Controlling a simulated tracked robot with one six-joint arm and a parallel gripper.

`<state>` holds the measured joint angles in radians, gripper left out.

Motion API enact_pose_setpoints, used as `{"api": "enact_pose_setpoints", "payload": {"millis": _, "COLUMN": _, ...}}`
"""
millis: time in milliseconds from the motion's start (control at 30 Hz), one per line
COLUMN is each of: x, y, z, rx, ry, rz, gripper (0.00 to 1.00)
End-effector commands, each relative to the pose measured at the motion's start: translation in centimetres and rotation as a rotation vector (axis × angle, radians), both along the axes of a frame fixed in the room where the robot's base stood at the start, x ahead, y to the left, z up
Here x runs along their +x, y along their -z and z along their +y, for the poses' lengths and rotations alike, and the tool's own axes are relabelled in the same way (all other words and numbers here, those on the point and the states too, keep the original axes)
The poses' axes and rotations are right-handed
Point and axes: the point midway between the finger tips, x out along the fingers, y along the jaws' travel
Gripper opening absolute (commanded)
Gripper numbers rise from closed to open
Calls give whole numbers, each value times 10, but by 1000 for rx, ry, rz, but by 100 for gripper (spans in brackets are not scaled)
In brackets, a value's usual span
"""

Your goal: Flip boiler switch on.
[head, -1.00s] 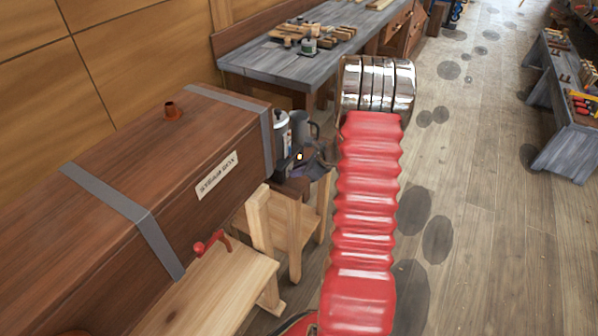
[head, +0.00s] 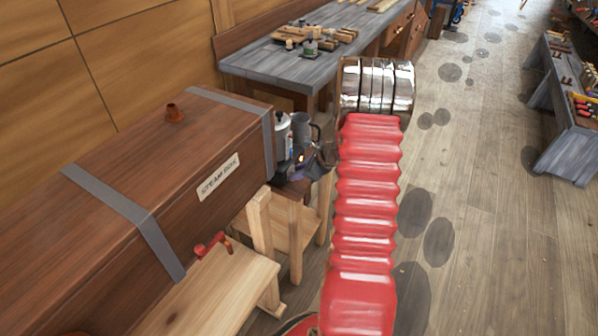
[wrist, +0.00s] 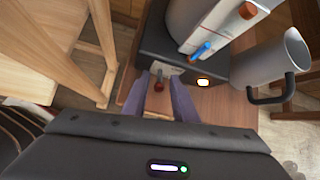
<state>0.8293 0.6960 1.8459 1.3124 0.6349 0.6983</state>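The boiler switch is a small lever with a red tip (wrist: 158,86) on a pale plate, on the face of the dark boiler base (wrist: 150,47). A lit lamp (wrist: 203,82) is to its right. In the wrist view my gripper (wrist: 167,84) has two purple-grey fingers apart, with the lever showing between their tips, nearer the left one. I cannot tell whether either finger touches it. In the head view the boiler's white cylinder (head: 282,135) stands beyond the steam box, and my gripper is small and partly hidden beside it.
A grey jug (wrist: 270,65) with a black handle stands right of the boiler. The wooden steam box (head: 150,160) with a red-handled valve (head: 212,243) fills the left. A workbench (head: 290,65) stands behind.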

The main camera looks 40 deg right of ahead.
Motion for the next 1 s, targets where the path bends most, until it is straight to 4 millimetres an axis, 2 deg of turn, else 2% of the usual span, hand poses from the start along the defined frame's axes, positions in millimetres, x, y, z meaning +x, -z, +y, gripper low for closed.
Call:
{"api": "enact_pose_setpoints", "payload": {"millis": 167, "x": -3, "y": -3, "z": -1, "rx": -1, "ry": 1, "rz": 0, "gripper": 26}}
{"api": "enact_pose_setpoints", "payload": {"millis": 367, "x": -14, "y": -16, "z": -4, "rx": -2, "ry": 1, "rz": 0, "gripper": 26}}
{"api": "enact_pose_setpoints", "payload": {"millis": 1000, "x": -76, "y": -90, "z": -18, "rx": -2, "ry": 2, "rz": -1, "gripper": 26}}
